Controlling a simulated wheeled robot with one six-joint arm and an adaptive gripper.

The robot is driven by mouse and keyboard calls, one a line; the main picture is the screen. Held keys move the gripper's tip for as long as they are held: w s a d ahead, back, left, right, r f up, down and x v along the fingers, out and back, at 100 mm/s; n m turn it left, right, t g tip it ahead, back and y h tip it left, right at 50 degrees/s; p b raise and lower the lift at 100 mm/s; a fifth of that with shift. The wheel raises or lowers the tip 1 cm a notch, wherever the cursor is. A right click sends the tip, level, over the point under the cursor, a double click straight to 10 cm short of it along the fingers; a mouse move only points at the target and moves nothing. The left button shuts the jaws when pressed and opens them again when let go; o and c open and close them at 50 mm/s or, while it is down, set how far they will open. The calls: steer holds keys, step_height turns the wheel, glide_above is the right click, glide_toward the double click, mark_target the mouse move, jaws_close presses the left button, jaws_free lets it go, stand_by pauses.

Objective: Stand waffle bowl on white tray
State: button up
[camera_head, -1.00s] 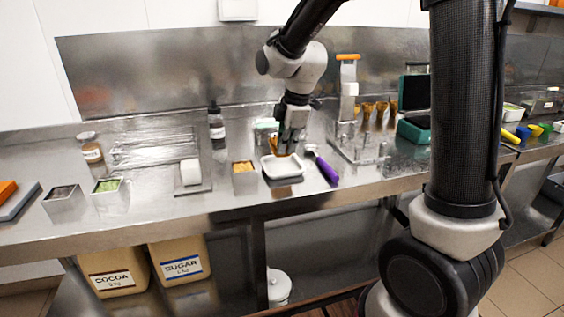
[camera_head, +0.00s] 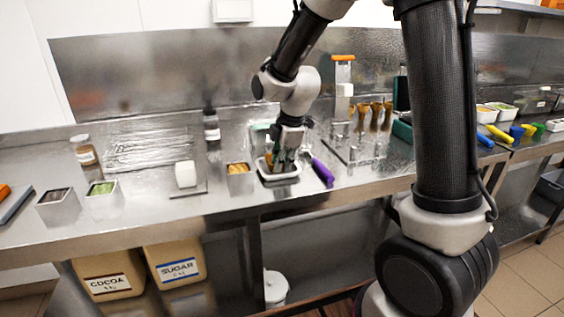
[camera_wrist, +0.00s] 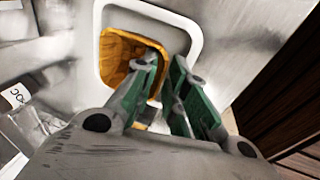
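The white tray (camera_head: 292,178) lies near the front edge of the steel counter. Its pale rim also shows in the wrist view (camera_wrist: 192,45). The orange-brown waffle bowl (camera_wrist: 118,58) is within the tray's outline, and a small part of it shows below my gripper in the head view. My gripper (camera_wrist: 168,66) is low over the tray, with its green-padded fingers apart and a gap between the tips. The left finger overlaps the bowl's right side and the right finger is outside it. The fingers hide part of the bowl and its contact with the tray.
A purple-handled scoop (camera_head: 322,171) lies close to the tray's right. A metal container with yellow contents (camera_head: 240,178) stands just left. A stand with waffle cones (camera_head: 375,115) is behind right. A dark bottle (camera_head: 212,128) stands behind left.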

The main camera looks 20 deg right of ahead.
steer(key=shift+r, duration=0.1)
steer(key=v, duration=1.2)
steer(key=s+d+r+m, duration=0.1)
steer(key=s+d+m, duration=0.3)
steer(key=s+m, duration=0.2)
steer(key=s+d+r+m+t, duration=0.1)
steer(key=s+d+m, duration=0.4)
steer(key=s, duration=0.4)
steer(key=s+d+r+m+h, duration=0.1)
steer(key=s+d+m, duration=0.3)
steer(key=s+m, duration=0.3)
steer(key=shift+s+d+t, duration=0.2)
steer(key=shift+s+t, duration=0.1)
steer(key=shift+s, duration=0.45)
steer(key=shift+d, duration=0.1)
